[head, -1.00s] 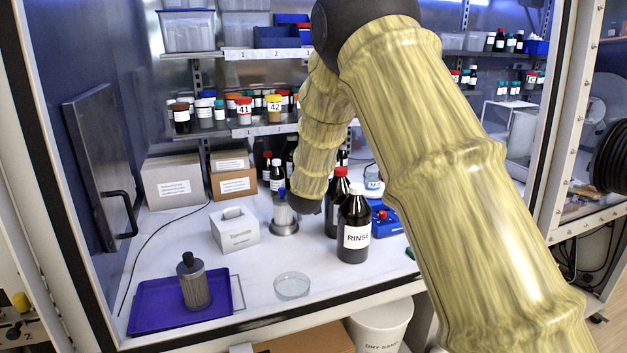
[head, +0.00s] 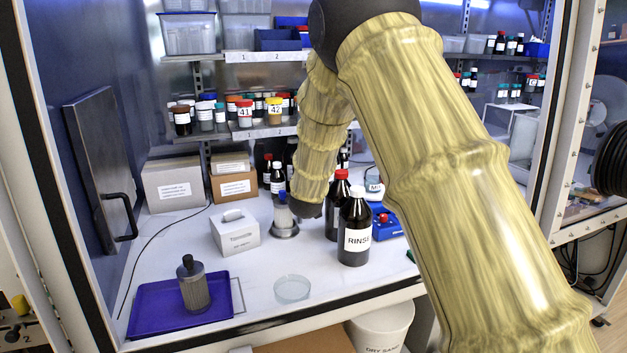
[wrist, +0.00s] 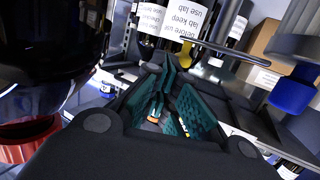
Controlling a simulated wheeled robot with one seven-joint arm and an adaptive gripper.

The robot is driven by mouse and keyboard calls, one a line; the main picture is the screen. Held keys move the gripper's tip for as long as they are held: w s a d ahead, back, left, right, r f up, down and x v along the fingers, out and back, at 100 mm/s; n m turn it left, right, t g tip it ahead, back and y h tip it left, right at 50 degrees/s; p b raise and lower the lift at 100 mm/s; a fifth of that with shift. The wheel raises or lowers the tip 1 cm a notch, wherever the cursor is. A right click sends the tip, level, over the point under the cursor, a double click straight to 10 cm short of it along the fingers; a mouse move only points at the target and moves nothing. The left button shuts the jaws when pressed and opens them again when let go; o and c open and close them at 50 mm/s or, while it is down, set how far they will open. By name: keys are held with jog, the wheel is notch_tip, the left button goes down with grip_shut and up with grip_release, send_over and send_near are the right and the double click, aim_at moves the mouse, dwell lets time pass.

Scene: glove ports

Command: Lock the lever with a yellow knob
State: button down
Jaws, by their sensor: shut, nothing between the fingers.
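A yellow knob (head: 20,303) shows at the lower left edge of the head view, on a panel outside the chamber; its lever is not clear there. In the wrist view a small yellow piece (wrist: 187,52) shows beside a thin dark rod, below a labelled bottle; I cannot tell if it is a lever knob. My gripper (wrist: 178,95), with teal ridged finger pads, is shut and empty. In the head view its fingers are hidden; my arm reaches into the chamber behind the RINSE bottle.
The dark RINSE bottle (head: 355,228) and a red-capped bottle (head: 336,210) stand close to my wrist. A blue-capped metal cylinder (head: 284,215) stands left of it. A white box (head: 235,233), glass dish (head: 292,289) and purple tray (head: 150,310) lie nearer. Shelves of jars stand behind.

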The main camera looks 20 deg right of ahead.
jog(key=v, duration=1)
jog(key=shift+s+a, duration=0.15)
jog(key=shift+s, duration=0.2)
